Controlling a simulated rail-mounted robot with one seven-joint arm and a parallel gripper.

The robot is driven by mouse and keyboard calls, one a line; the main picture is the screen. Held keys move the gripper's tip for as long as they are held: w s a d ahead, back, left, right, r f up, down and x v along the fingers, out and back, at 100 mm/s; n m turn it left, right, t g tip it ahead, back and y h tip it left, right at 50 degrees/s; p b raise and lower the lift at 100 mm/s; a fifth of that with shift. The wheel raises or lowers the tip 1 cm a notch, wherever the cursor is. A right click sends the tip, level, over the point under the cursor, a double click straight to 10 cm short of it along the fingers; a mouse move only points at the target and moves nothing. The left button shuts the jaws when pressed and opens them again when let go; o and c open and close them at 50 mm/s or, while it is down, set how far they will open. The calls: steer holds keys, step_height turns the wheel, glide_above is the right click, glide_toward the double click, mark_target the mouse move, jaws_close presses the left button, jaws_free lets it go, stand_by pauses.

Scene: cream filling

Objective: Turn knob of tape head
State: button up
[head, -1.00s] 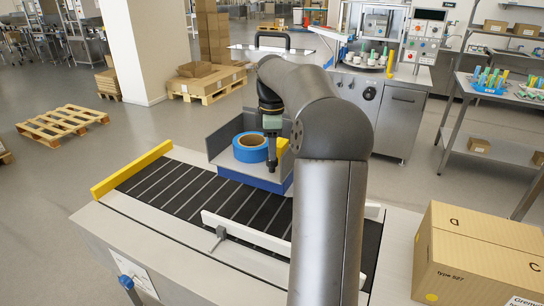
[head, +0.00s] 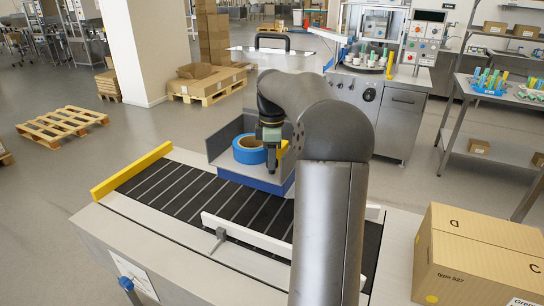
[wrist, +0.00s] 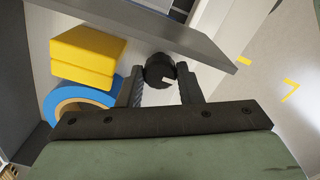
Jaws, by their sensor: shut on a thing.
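The tape head is a grey housing (head: 222,143) with a blue lower edge, at the far end of the conveyor in the head view. A blue tape roll (head: 247,156) sits inside it. The roll also shows in the wrist view (wrist: 62,100), beside a yellow block (wrist: 85,52). The black round knob (wrist: 159,68) with a pale mark lies between my fingertips in the wrist view. My gripper (wrist: 160,84) is shut on it, one finger on each side. In the head view my gripper (head: 271,164) points down just right of the roll, and the knob is hidden there.
A grey plate (wrist: 150,32) crosses the wrist view close beyond the knob. The conveyor (head: 170,190) has a yellow side rail (head: 130,170) and a white guide rail (head: 245,236). A cardboard box (head: 480,255) stands at the front right.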

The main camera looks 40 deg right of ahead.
steer(key=m+p, duration=0.1)
steer(key=m, duration=0.3)
steer(key=shift+r+m+p, duration=0.15)
steer(key=shift+m+p, duration=0.15)
steer(key=shift+p, duration=0.1)
steer(key=m+p, duration=0.1)
steer(key=m, duration=0.3)
steer(key=shift+m, duration=0.3)
steer(key=m+p, duration=0.1)
steer(key=m, duration=0.3)
steer(key=shift+m+p, duration=0.3)
steer(key=shift+m, duration=1.9)
steer(key=o, duration=0.7)
step_height(320, 180, up, 17)
